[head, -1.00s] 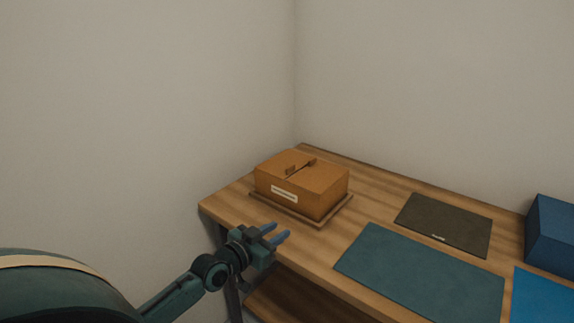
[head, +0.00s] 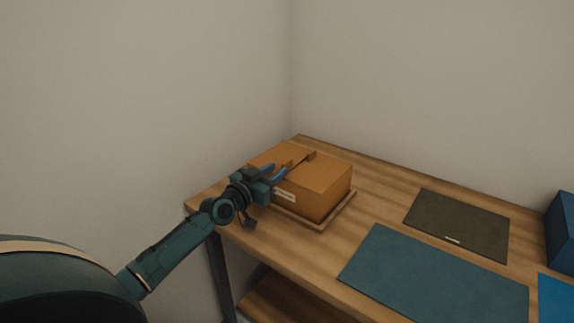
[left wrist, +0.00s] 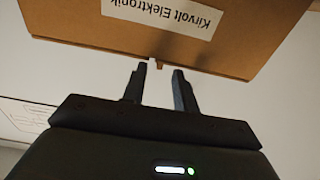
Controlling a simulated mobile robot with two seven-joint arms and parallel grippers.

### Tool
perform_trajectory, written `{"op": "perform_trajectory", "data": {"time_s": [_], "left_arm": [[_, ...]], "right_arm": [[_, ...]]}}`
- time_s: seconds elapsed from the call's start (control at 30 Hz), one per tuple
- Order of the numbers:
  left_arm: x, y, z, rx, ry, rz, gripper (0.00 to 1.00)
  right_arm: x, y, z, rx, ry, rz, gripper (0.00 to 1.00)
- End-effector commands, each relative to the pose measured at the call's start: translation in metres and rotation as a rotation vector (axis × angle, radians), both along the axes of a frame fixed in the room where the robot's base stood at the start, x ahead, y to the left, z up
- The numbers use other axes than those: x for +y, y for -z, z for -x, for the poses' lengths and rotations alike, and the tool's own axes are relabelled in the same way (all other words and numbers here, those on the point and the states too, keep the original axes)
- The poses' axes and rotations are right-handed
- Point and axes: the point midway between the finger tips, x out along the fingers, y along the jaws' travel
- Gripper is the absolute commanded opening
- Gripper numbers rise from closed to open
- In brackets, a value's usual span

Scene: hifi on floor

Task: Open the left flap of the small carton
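The small brown carton (head: 325,190) stands upright on a thin wooden base (head: 313,226) at the table's left end. Its top looks shut. The left flap (head: 272,154) is partly hidden by my left gripper, and a small tab (head: 311,155) stands up near the seam. My left gripper (head: 277,170) is at the carton's near upper edge, in front of the top. In the left wrist view the fingers (left wrist: 158,72) are apart, pointing at the edge of the labelled carton side (left wrist: 210,45). A small brown tab (left wrist: 156,62) shows between the fingertips; contact cannot be told. My right gripper is out of view.
A teal mat (head: 435,275) and a dark brown mat (head: 457,224) lie to the carton's right. A blue box (head: 563,232) and a bright blue mat (head: 555,297) are at the right edge. Walls stand close behind and left of the table (head: 377,189).

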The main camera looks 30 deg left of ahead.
Motion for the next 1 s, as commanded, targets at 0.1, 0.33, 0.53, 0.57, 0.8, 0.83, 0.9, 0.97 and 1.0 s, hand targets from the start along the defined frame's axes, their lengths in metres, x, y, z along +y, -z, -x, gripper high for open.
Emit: {"op": "perform_trajectory", "data": {"time_s": [0.1,0.33,0.53,0.57,0.8,0.83,0.9,0.97,1.0], "left_arm": [[-0.002,0.001,-0.022,-0.003,0.0,0.001,0.29],[-0.004,0.002,-0.05,0.0,0.001,0.001,0.29],[-0.005,0.001,-0.059,0.001,0.001,0.0,0.29],[-0.005,0.001,-0.059,0.001,0.001,0.0,0.29],[-0.005,0.0,-0.059,0.001,0.001,0.0,0.28],[-0.005,0.0,-0.059,0.001,0.001,0.0,0.26],[-0.005,0.0,-0.059,0.001,0.001,0.0,0.2],[-0.005,0.0,-0.059,0.001,0.001,0.0,0.15],[-0.005,0.0,-0.059,0.001,0.001,0.0,0.12]], "right_arm": [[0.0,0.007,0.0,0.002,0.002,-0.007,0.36],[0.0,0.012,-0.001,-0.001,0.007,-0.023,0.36],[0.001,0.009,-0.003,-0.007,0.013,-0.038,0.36],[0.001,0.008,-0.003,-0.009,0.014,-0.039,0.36],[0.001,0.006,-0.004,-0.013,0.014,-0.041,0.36],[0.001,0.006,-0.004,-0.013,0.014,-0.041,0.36],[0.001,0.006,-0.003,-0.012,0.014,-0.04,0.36],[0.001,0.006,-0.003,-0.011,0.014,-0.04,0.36],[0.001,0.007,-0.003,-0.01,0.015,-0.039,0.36]]}}
